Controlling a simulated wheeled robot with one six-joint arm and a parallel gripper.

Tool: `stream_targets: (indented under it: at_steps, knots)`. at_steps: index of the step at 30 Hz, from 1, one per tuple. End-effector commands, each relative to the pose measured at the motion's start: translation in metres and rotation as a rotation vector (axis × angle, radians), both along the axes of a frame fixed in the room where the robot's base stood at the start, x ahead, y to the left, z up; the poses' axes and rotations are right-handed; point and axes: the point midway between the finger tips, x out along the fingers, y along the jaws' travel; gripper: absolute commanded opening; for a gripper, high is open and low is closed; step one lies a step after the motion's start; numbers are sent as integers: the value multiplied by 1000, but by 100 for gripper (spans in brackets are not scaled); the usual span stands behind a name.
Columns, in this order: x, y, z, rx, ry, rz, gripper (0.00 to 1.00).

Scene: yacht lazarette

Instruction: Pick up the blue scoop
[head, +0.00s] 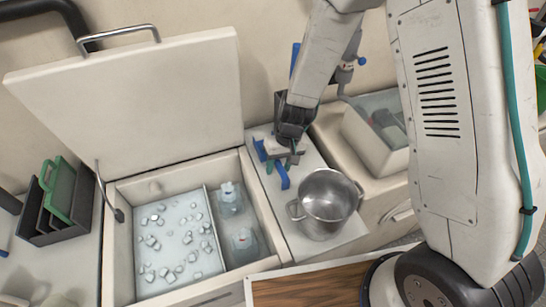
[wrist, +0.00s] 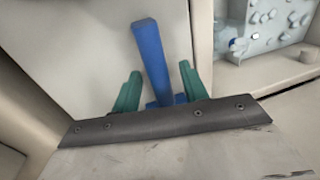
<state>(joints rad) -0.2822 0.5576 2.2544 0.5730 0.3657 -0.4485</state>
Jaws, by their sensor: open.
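The blue scoop (head: 282,178) lies on the pale counter strip between the ice box and the sink. My gripper (head: 287,156) is low over it and partly covers it, so its full shape is hidden in the head view. In the wrist view a long straight blue part of the scoop (wrist: 150,50) runs between my two teal fingertips (wrist: 159,88). The fingers are open, one on each side of the blue part, with visible gaps. Its near end is hidden behind my gripper's dark edge.
A steel pot (head: 327,197) stands just right of my gripper. On the left is an open ice box with a raised lid (head: 135,95), ice cubes (head: 175,238) and bottles (head: 243,240). A sink basin (head: 375,140) lies to the right. A dark rack (head: 45,215) stands far left.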

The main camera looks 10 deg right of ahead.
Motion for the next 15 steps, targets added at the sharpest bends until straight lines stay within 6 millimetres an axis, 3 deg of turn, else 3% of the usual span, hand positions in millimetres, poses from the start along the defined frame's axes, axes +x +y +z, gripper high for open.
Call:
stream_targets:
  at_steps: [9, 14, 15]
  knots:
    - [0, 2, -7, 0, 0, 1, 44]
    - [0, 2, -7, 0, 0, 1, 0]
    - [0, 2, -7, 0, 0, 1, 0]
